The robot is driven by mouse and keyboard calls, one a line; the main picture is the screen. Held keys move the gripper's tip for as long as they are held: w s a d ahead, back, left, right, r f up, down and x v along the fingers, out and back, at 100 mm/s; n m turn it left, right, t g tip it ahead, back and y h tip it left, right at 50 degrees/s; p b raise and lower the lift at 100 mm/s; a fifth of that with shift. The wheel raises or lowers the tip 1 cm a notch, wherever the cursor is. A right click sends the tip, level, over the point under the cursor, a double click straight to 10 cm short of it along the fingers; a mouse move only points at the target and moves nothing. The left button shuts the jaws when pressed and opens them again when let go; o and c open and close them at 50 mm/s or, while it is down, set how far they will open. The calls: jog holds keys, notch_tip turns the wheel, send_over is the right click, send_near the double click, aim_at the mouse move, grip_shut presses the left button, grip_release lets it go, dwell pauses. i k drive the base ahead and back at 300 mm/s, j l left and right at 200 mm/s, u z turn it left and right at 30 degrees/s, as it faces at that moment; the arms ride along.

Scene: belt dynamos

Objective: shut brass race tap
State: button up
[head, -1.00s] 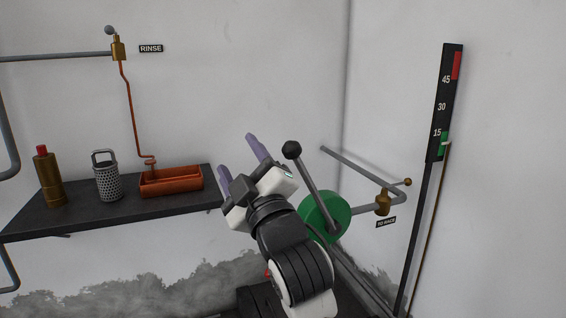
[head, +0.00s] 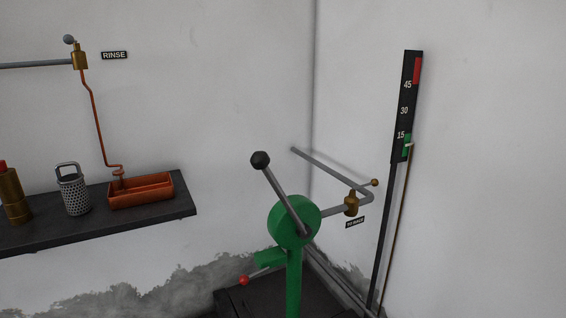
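The brass race tap (head: 351,204) sits on a grey pipe on the right wall, just right of the green wheel. Its small lever ends in a brass ball (head: 375,182) and points up to the right. A small dark label (head: 355,222) hangs below it; its words are too small to read surely now. My gripper is not in view in the head view.
A green stand (head: 294,222) with a black-knobbed lever (head: 260,160) and a red-knobbed rod (head: 244,280) stands left of the tap. A gauge (head: 404,105) is at right. A shelf (head: 190,209) holds a basket (head: 72,190), brass bottle (head: 13,196) and orange trough (head: 141,191).

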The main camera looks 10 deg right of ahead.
aim_at(374, 182)
jog(key=l+u, duration=0.1)
jog(key=l, duration=2.4)
jog(key=i+j+u, duration=0.25)
jog(key=i+u, duration=0.25)
